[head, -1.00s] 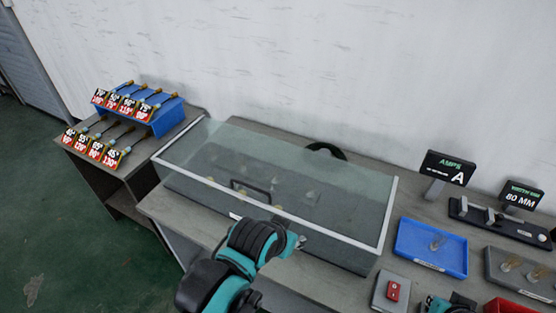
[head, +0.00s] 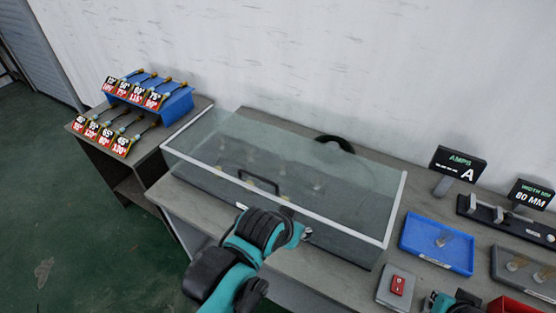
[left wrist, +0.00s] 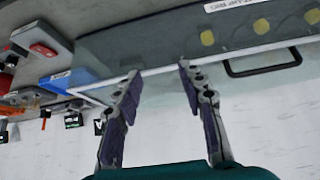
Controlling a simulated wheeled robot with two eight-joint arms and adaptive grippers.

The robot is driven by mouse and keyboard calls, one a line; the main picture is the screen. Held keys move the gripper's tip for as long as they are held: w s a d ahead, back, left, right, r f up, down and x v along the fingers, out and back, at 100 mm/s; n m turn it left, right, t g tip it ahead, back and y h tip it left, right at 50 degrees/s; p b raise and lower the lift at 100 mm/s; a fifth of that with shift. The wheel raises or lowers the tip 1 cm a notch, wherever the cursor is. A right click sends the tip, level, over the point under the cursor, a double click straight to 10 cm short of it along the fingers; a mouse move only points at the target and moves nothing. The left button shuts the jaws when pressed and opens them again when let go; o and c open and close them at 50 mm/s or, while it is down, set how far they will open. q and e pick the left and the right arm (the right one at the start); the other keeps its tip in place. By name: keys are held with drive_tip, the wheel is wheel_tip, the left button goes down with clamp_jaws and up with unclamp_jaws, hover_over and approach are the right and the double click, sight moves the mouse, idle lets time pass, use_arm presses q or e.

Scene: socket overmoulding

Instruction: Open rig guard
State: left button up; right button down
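The rig guard (head: 225,178) is a long clear cover with a pale frame and a dark bar handle (head: 258,181) near its front edge. It appears closed over the rig on the bench. In the left wrist view the handle (left wrist: 265,66) lies to the right of the fingers, clear of them. My left gripper (head: 304,234) is in front of the guard, right of the handle. Its two fingers (left wrist: 158,72) are spread and empty, near the pale frame edge; contact cannot be told. Part of my right arm shows at the bottom edge of the head view, its fingers not discernible.
A blue tray (head: 436,260), a red switch box (head: 397,287) and a grey tray (head: 505,272) stand right of the guard. Two display signs (head: 459,165) stand behind. A side shelf with a blue rack (head: 175,104) of labelled tools is at the left.

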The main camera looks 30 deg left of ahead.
use_arm(q)
drive_tip(key=shift+c, duration=1)
wheel_tip(320, 180, up, 5)
drive_tip(key=n+g+p, duration=0.5)
drive_tip(key=n+p, duration=0.6)
drive_tip(key=n, duration=0.7)
hover_over(259, 177)
drive_tip(key=s, duration=0.2)
drive_tip(key=f, duration=0.2)
drive_tip(key=w+f+b, duration=0.1)
drive_tip(key=f, duration=0.1)
drive_tip(key=f+b, duration=0.1)
drive_tip(key=f, duration=0.2)
drive_tip(key=shift+w, duration=0.3)
clamp_jaws()
